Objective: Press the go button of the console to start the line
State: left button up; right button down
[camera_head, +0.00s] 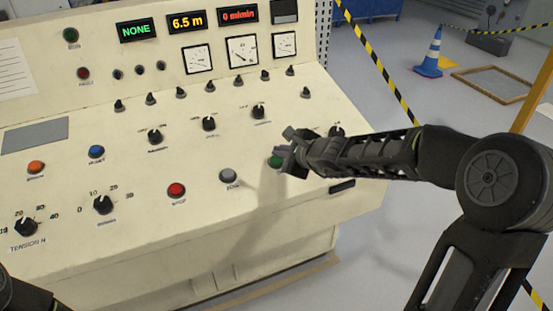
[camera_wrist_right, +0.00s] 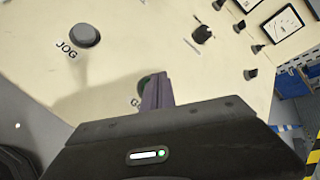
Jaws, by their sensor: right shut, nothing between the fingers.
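The cream console (camera_head: 130,215) fills the left and middle of the head view. Its green go button (camera_head: 273,162) sits at the right end of the lower button row. My right gripper (camera_head: 286,155) is shut and empty, with its fingertips right at the green button and partly covering it. In the right wrist view the shut fingers (camera_wrist_right: 157,92) hide most of the green button (camera_wrist_right: 144,82) and part of its label, which starts with G. I cannot tell whether the fingertips touch the button. My left gripper's fingers are out of view.
A grey jog button (camera_head: 228,175) and a red stop button (camera_head: 176,190) lie left of the green one. Black knobs (camera_head: 208,123) stand behind. The displays read NONE, 6.5 m (camera_head: 187,22) and 0 m/min. A blue cone (camera_head: 430,55) stands on the floor beyond.

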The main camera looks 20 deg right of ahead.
dwell(0.8)
jog(key=shift+w+f+b, duration=0.1)
jog(key=shift+f+b, duration=0.3)
jog(key=shift+b, duration=0.1)
jog(key=shift+w+f+b, duration=0.1)
jog(key=shift+f+b, duration=0.45)
jog(key=shift+b, duration=0.05)
dwell(0.5)
jog(key=shift+r, duration=0.15)
jog(key=shift+s+r+p, duration=0.2)
jog(key=shift+r+p, duration=0.55)
jog(key=shift+p, duration=0.05)
jog(key=shift+r, duration=0.1)
jog(key=r+p, duration=0.2)
jog(key=s+r+p, duration=0.1)
jog(key=r+p, duration=0.1)
jog(key=shift+s+r, duration=0.1)
jog(key=shift+r, duration=0.25)
dwell(0.8)
